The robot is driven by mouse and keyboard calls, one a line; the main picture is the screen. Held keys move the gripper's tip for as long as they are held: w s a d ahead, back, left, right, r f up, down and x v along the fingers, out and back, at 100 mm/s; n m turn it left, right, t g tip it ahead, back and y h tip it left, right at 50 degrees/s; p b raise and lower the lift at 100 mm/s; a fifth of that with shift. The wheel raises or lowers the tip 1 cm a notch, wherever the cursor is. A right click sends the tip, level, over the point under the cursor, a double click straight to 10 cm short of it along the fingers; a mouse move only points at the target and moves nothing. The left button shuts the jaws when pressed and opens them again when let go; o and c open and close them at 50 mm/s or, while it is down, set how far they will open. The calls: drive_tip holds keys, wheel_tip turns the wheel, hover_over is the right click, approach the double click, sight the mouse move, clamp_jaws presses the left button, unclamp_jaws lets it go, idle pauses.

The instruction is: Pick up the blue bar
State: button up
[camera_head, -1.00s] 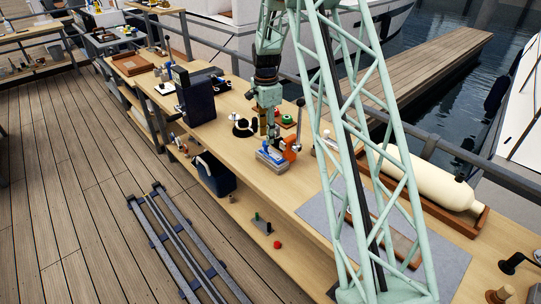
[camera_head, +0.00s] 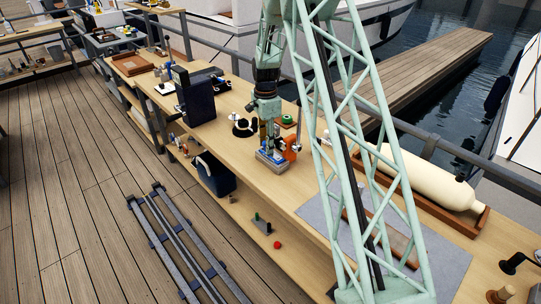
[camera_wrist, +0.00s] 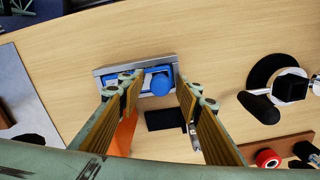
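The blue bar (camera_wrist: 160,84) shows in the wrist view as a blue piece with a rounded end, in a shallow grey tray (camera_wrist: 98,73). In the head view the tray (camera_head: 270,164) is on the long wooden bench, and my gripper mostly hides the blue. My gripper (camera_wrist: 158,92) is open, with one ribbed finger on each side of the blue rounded end. In the head view my gripper (camera_head: 269,148) points down over the tray. I cannot tell whether the fingers touch anything.
An orange tool (camera_head: 291,150) stands close to the right of the tray. A dark box (camera_head: 197,102) stands to the left. A grey mat (camera_head: 315,212) lies nearer on the bench.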

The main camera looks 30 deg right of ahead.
drive_tip(key=shift+c, duration=0.7)
clamp_jaws()
drive_tip(key=shift+r, duration=0.1)
drive_tip(key=shift+r, duration=1.6)
drive_tip(key=shift+s+r, duration=0.1)
drive_tip(key=shift+s, duration=0.05)
drive_tip(key=s+a+r, duration=0.1)
drive_tip(key=s+a, duration=0.1)
drive_tip(key=s, duration=1.3)
drive_tip(key=shift+s+a+r, duration=0.2)
drive_tip(key=shift+a, duration=0.2)
